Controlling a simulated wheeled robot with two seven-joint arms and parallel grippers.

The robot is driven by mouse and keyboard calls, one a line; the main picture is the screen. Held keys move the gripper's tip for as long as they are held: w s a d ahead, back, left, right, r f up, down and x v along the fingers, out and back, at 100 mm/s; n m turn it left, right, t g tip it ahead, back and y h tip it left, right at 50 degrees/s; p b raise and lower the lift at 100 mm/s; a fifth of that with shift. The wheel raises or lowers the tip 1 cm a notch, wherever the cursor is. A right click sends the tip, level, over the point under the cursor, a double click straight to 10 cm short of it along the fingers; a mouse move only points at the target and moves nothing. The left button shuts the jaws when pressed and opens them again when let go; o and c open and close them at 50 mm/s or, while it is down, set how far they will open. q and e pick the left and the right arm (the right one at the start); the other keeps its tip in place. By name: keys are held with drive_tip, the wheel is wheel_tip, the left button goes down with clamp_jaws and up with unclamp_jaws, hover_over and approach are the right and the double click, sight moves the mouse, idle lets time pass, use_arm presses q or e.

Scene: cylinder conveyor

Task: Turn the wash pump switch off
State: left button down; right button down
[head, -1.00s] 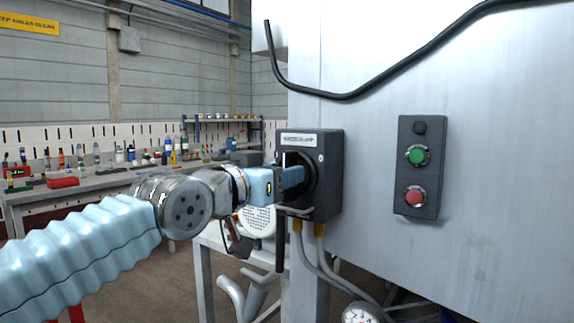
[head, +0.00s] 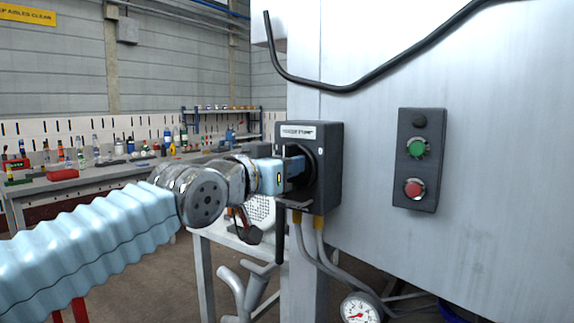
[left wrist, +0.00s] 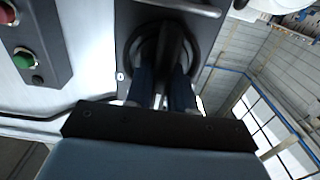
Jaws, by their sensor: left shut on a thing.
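The wash pump switch is a dark grey box (head: 326,172) with a pale label, fixed to the side of the pale metal cabinet. Its black rotary knob (left wrist: 172,55) shows in the left wrist view, between my two fingers. My left gripper (head: 297,166) reaches the box face from the left and is shut on the knob; in the head view the fingers and wrist hide most of the knob. The left gripper also shows in the left wrist view (left wrist: 165,88). The knob's exact angle is hard to tell. My right gripper is not in view.
A control panel (head: 416,195) with a green and a red button is on the cabinet (head: 490,160) to the right. A black cable (head: 360,88) runs above. A gauge (head: 360,309) and conduits are below. A cluttered workbench (head: 110,180) stands behind at left.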

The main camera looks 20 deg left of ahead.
use_arm(q)
drive_tip(key=shift+m, duration=0.3)
drive_tip(key=m+b, duration=0.1)
drive_tip(key=m, duration=0.2)
drive_tip(key=shift+d+f+b, duration=0.1)
drive_tip(key=shift+d+b, duration=0.05)
drive_tip(key=shift+b, duration=0.2)
drive_tip(key=m, duration=0.3)
drive_tip(key=shift+s+d+b, duration=0.1)
drive_tip(key=shift+b, duration=0.2)
drive_tip(key=m, duration=0.3)
drive_tip(key=shift+d+f+m+p, duration=0.15)
drive_tip(key=shift+m+p, duration=0.1)
drive_tip(key=shift+m, duration=1.15)
drive_tip(key=shift+f+m+p, duration=0.1)
drive_tip(key=shift+m+p, duration=0.1)
drive_tip(key=shift+m, duration=1.2)
drive_tip(key=shift+d+f+m+p, duration=0.15)
drive_tip(key=shift+m+p, duration=0.1)
drive_tip(key=shift+m, duration=1.15)
drive_tip(key=shift+a, duration=0.1)
drive_tip(key=c, duration=1.1)
unclamp_jaws()
drive_tip(key=shift+o, duration=0.2)
